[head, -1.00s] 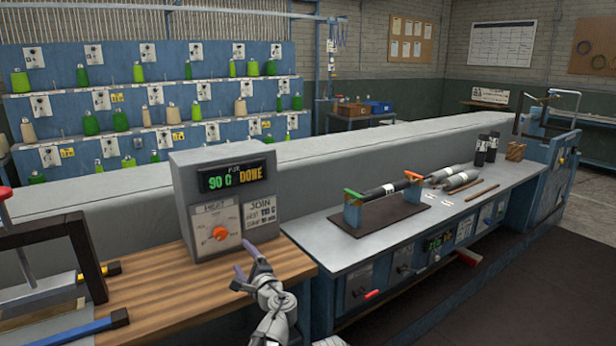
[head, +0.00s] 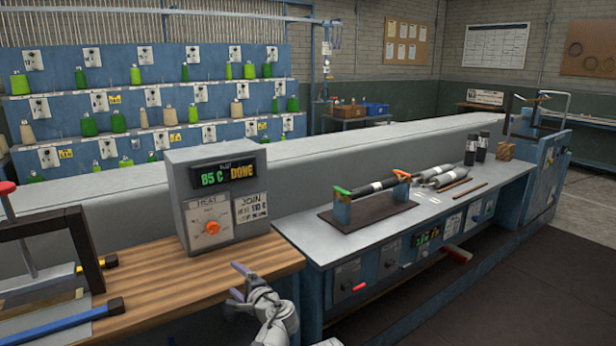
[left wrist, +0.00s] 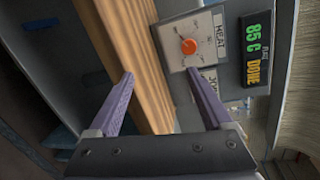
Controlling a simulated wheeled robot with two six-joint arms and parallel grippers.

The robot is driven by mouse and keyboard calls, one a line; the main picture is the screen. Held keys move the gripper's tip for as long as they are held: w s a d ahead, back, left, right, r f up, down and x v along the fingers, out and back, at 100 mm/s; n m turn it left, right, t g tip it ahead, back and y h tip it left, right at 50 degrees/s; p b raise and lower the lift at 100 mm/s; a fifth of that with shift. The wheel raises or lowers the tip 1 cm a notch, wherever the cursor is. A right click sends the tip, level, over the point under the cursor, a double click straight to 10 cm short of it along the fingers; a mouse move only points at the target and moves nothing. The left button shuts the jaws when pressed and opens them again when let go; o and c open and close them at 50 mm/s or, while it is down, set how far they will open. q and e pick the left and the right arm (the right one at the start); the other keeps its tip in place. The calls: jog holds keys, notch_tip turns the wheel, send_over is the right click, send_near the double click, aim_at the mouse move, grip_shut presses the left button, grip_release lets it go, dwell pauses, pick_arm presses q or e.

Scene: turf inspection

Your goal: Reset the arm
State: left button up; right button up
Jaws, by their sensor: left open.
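My left gripper (head: 236,286) is open and empty over the front edge of the wooden bench, below the heat control box (head: 217,198). In the left wrist view its two purple fingers (left wrist: 165,95) are spread wide with nothing between them. The box's orange knob (head: 212,228) lies beyond the fingers, apart from them; it also shows in the left wrist view (left wrist: 188,46). The box display (head: 224,174) reads 85 C and DONE. My right gripper is not in view.
A roller on a dark mat (head: 365,218) sits on the grey bench at right. Dark floor (head: 500,300) is clear at the lower right.

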pick_arm(q)
jog(key=s+d+f+n+g+h, duration=0.4)
jog(key=s+f+n+g, duration=0.35)
jog(key=s+f, duration=0.65)
jog(key=s+d+f+n+g+h, duration=0.1)
jog(key=s+d+f+g+h, duration=0.15)
jog(key=s+d, duration=0.35)
jog(key=s+d+f+n+g+h, duration=0.1)
jog(key=s+d+g+h, duration=0.15)
jog(key=s, duration=0.55)
notch_tip(320, 180, up, 13)
jog(key=w+p, duration=0.1)
jog(key=p, duration=1.2)
jog(key=shift+d+f, duration=0.2)
jog(key=shift+d, duration=0.05)
jog(key=shift+m, duration=0.25)
